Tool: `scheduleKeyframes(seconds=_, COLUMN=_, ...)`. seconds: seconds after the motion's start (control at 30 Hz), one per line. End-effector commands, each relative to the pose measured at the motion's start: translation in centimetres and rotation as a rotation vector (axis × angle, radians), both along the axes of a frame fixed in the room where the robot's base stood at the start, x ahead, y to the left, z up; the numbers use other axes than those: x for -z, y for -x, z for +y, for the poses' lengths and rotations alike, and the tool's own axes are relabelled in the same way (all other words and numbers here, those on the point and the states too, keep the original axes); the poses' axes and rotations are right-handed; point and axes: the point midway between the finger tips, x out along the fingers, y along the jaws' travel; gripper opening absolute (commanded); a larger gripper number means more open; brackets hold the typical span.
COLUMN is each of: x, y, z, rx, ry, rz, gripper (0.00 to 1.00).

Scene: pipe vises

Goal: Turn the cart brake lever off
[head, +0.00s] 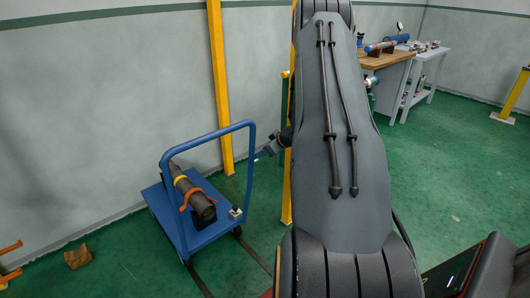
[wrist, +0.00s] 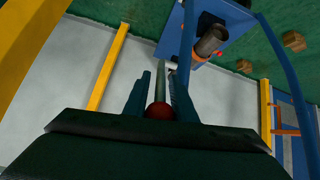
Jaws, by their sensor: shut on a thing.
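The blue cart (head: 208,236) stands on the green floor left of my arm in the head view, with its tall push handle (head: 251,165) upright. The brake lever (wrist: 161,80) shows in the wrist view as a grey rod with a red knob (wrist: 159,111) at its near end. My gripper (wrist: 159,91) is shut on the lever at the knob, one finger on each side. In the head view my gripper (head: 264,153) is beside the cart handle.
A yellow post (head: 220,90) stands behind the cart by the wall. A wooden block (head: 78,257) lies on the floor at left. A workbench (head: 385,62) stands at back right.

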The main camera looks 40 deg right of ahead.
Motion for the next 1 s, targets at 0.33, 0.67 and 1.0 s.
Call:
scheduleKeyframes(seconds=0.33, x=0.0, y=0.0, z=0.0, rx=0.000, ry=0.000, rz=0.000, gripper=0.42)
scheduleKeyframes(seconds=0.67, x=-1.2, y=1.2, z=-0.2, rx=0.001, ry=0.001, rz=0.000, gripper=0.42)
scheduleKeyframes(seconds=1.0, x=-4.7, y=4.9, z=-0.4, rx=0.001, ry=0.000, rz=0.000, gripper=0.42)
